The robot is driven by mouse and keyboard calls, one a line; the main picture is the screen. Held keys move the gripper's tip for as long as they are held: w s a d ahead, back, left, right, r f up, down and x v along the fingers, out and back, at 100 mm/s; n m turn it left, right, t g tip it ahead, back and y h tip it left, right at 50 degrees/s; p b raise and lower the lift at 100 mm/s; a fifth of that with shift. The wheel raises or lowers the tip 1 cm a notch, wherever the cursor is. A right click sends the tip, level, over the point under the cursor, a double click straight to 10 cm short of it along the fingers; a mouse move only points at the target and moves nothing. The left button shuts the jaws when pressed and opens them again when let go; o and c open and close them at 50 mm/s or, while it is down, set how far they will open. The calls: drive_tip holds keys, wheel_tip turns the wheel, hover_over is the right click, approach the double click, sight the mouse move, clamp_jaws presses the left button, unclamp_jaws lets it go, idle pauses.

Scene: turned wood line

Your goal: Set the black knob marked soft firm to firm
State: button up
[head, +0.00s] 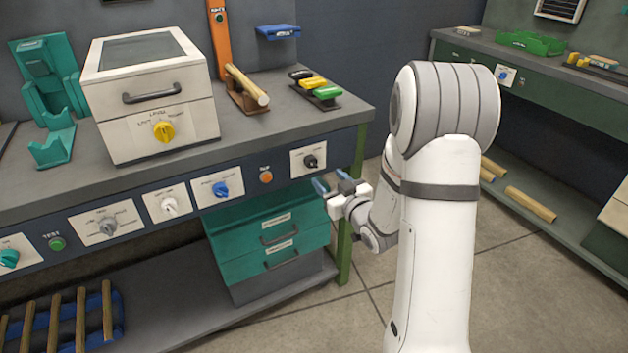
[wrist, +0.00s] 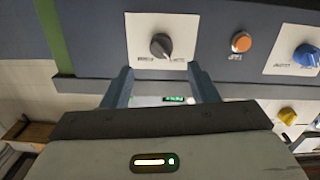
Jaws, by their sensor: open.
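The black knob (head: 310,161) sits on a white plate at the right end of the bench's front panel. In the wrist view the knob (wrist: 161,46) shows dark grey on its plate, near the middle top. Small lettering lies on both sides below it there, too small to read, and I cannot tell which mark it points to. My gripper (head: 334,184) is open and empty, in front of the panel, a little below and right of the knob. In the wrist view the gripper's fingertips (wrist: 160,71) stand apart on either side below the knob, not touching it.
An orange button (head: 266,177) and a blue knob (head: 220,189) are left of the black knob on the panel. Teal drawers (head: 262,238) are below. A green bench leg (head: 345,250) stands close to my gripper. The floor in front is clear.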

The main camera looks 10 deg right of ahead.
sight(314, 166)
drive_tip(key=x, duration=0.7)
drive_tip(key=shift+w+a, duration=0.15)
drive_tip(key=shift+w, duration=0.2)
drive_tip(key=shift+c, duration=0.4)
drive_tip(key=c, duration=0.9)
